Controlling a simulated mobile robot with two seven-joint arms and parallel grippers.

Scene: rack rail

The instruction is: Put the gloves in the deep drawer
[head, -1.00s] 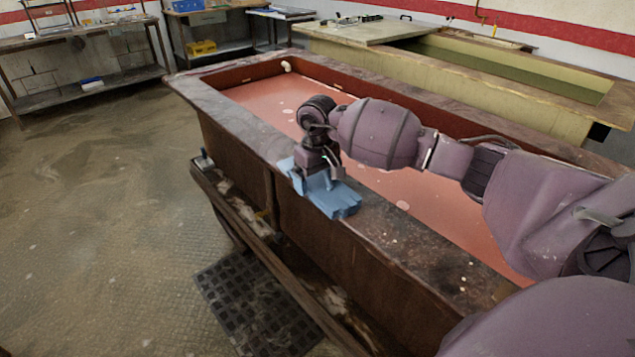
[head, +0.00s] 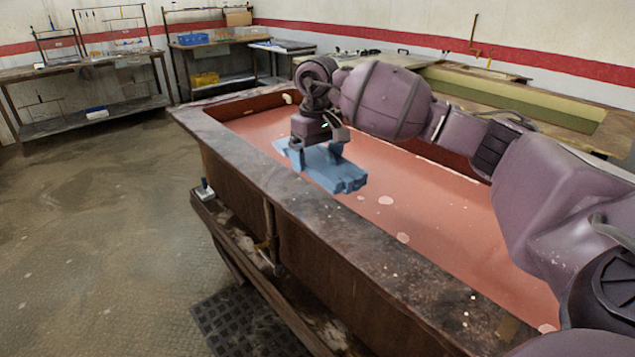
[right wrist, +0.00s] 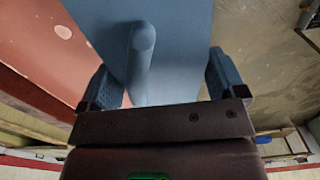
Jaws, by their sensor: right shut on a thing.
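The blue gloves (head: 332,170) hang in my right gripper (head: 318,152) in the head view, held above the near rim of the long tank. My right gripper is shut on them. In the right wrist view the gloves (right wrist: 150,45) fill the space between and beyond the fingers (right wrist: 168,90). The gloves look flat, with a thumb-like ridge on top. My left gripper is not in view. No deep drawer can be made out in these frames.
The long tank with a dark rim (head: 300,225) and a reddish inside (head: 400,215) lies under my right arm. A wooden ledge (head: 255,270) runs along its near side. A dark floor grate (head: 240,325) lies beside it. Workbenches (head: 85,65) stand at the back left. Open floor is at left.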

